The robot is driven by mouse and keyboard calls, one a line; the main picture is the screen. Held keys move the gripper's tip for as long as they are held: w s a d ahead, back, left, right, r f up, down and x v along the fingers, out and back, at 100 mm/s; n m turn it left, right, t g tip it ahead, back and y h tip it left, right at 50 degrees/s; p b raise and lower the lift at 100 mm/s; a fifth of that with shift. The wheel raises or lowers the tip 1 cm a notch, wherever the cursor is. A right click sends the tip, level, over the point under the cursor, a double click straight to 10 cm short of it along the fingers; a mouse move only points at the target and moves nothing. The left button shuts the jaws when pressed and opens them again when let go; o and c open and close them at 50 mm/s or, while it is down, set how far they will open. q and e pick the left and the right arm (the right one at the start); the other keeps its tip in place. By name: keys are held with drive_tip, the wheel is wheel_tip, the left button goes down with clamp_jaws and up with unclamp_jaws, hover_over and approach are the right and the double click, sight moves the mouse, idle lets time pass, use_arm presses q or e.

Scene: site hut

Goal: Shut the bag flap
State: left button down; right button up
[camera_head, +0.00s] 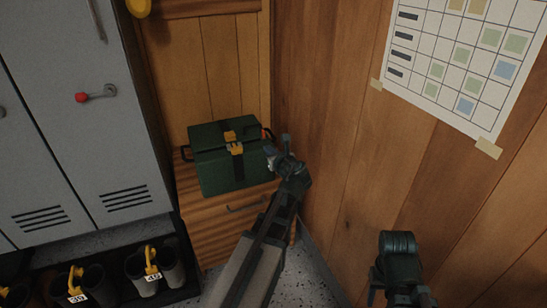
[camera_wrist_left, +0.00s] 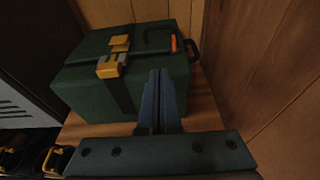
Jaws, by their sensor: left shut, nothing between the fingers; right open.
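The bag (camera_head: 218,170) is dark green and box-shaped, with a yellow buckle at the front. It sits upright on a wooden cabinet. Its flap (camera_head: 213,133) lies over the top and looks down; whether it is fastened I cannot tell. In the left wrist view the bag (camera_wrist_left: 95,95) shows its flap (camera_wrist_left: 150,38), a yellow buckle (camera_wrist_left: 111,66) and an orange tab. My left gripper (camera_head: 271,156) is shut and empty, at the bag's right side; its fingers also show in the left wrist view (camera_wrist_left: 159,80). Contact is unclear. My right gripper (camera_head: 398,293) is open, low at right, partly cut off.
The wooden cabinet (camera_head: 215,232) has a drawer handle. Grey lockers (camera_head: 85,130) stand close on the left. Wooden walls close in behind and on the right, with a chart (camera_head: 460,65) on the right one. Boots with yellow clips (camera_head: 152,265) stand on a rack at lower left.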

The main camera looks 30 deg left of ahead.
use_arm(q)
drive_tip(key=shift+x, duration=1.05)
use_arm(e)
drive_tip(key=shift+f, duration=0.25)
use_arm(q)
drive_tip(key=shift+r, duration=0.1)
use_arm(e)
drive_tip(key=shift+r, duration=0.1)
use_arm(q)
drive_tip(key=shift+s+d+r+p, duration=0.15)
drive_tip(key=shift+d+r+p, duration=0.05)
drive_tip(key=shift+r+p, duration=0.6)
use_arm(e)
drive_tip(key=shift+r, duration=0.8)
